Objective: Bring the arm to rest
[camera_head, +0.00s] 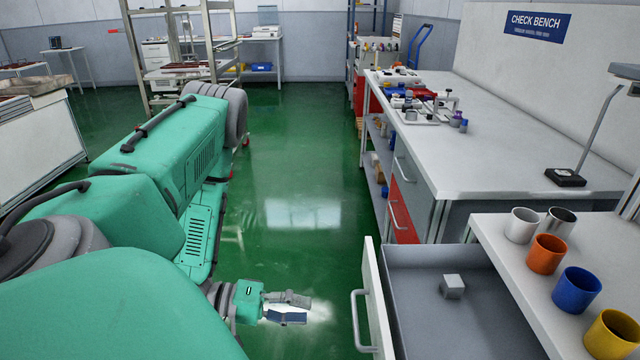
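My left arm, in green covers, comes in from the left and fills much of the lower left of the head view. Its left gripper (289,308) hangs over the green floor, left of an open drawer (374,300). Its two grey fingers point right and stand apart, with nothing seen between them. The gripper is clear of the drawer and its handle. A small grey block (452,287) lies inside the drawer. My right gripper is out of view.
Silver, orange, blue and yellow cups (546,254) stand on the right counter (500,230). The check bench (500,150) holds small parts and a lamp base (566,177). A metal frame (139,60) stands behind my arm. The floor (300,170) between is clear.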

